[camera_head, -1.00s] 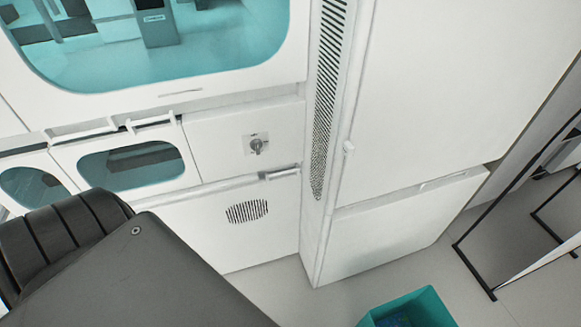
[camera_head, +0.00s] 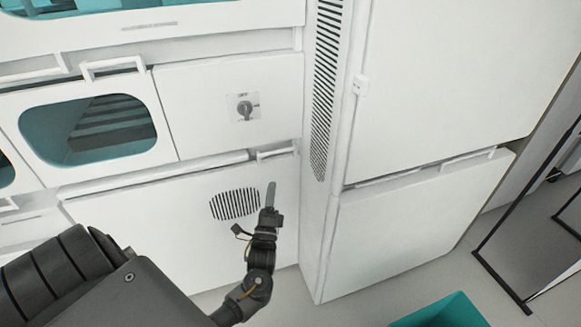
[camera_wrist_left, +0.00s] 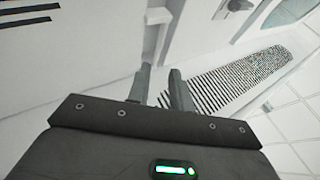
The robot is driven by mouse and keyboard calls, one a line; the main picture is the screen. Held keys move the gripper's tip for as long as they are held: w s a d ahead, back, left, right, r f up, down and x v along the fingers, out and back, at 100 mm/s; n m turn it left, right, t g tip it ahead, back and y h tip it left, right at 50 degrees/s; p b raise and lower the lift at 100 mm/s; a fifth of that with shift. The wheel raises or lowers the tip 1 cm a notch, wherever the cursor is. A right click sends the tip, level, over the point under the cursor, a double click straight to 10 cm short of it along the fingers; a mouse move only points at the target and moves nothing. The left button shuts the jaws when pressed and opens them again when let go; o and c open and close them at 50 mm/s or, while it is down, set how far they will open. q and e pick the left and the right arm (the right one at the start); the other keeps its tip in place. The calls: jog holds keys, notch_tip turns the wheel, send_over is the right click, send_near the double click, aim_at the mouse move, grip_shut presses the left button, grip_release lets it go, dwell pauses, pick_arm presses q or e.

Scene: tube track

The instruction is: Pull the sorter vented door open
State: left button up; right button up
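The white vented door (camera_head: 160,225) is the low panel with a round slotted vent (camera_head: 234,204), and it looks shut. Its short white bar handle (camera_head: 275,153) is at the top right corner. My left gripper (camera_head: 271,190) is in front of the door, right of the vent and below the handle, apart from the handle in the picture. In the left wrist view, the left gripper's two fingers (camera_wrist_left: 160,75) are apart with nothing between them. A pale bar-like part (camera_wrist_left: 159,16) lies beyond the fingertips; I cannot tell if it is the handle. My right gripper is not in view.
A tall slotted vent strip (camera_head: 324,90) stands right of the door, beside a white cabinet (camera_head: 440,70). A panel with a rotary switch (camera_head: 244,109) is above the door. A teal bin (camera_head: 445,312) stands on the floor at the lower right.

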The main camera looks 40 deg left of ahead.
aim_at(276, 159)
pick_arm(q)
jog(key=x, duration=1)
jog(key=shift+w+a+r, duration=0.1)
jog(key=shift+w, duration=0.25)
grip_shut()
